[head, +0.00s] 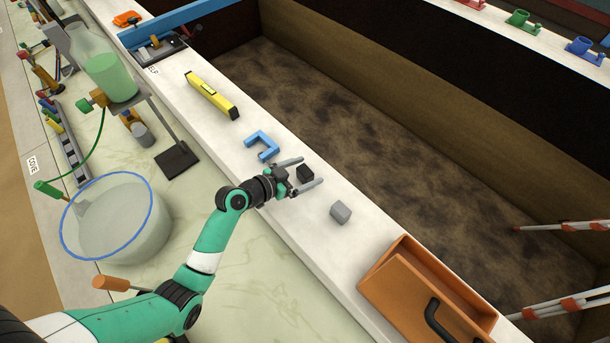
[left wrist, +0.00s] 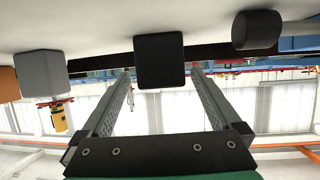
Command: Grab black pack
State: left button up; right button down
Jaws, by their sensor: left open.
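The black pack (head: 305,174) is a small dark block on the white ledge in the head view. In the left wrist view the black pack (left wrist: 160,60) shows at upper middle, between the two fingers. My left gripper (head: 308,173) is open, with one finger on each side of the pack. In the left wrist view the fingers of my left gripper (left wrist: 162,75) stand apart, with a gap to the pack on both sides. My right gripper is not in view.
A grey block (head: 340,212) sits to the right of the gripper, and a blue U-shaped bracket (head: 262,145) to its upper left. A yellow level (head: 212,95) lies farther up the ledge. An orange tray (head: 390,285) stands at lower right. The deep flume channel (head: 370,140) drops beyond the ledge.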

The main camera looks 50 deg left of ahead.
pick_arm(q)
jog(key=x, duration=0.3)
jog(key=shift+w+f, duration=0.1)
jog(key=shift+w, duration=0.05)
jog(key=c, duration=1.5)
jog(key=shift+r, duration=0.5)
jog(key=shift+c, duration=0.2)
notch_tip(320, 180, up, 3)
jog(key=shift+f+p, duration=0.15)
jog(key=shift+p, duration=0.4)
jog(key=d+r+p, duration=0.1)
jog(key=d+r, duration=0.3)
jog(key=d, duration=0.3)
jog(key=w+d+r+p, duration=0.1)
jog(key=d+r+p, duration=0.1)
jog(key=d+r, duration=0.3)
jog(key=shift+d+r, duration=0.2)
jog(key=shift+d, duration=0.75)
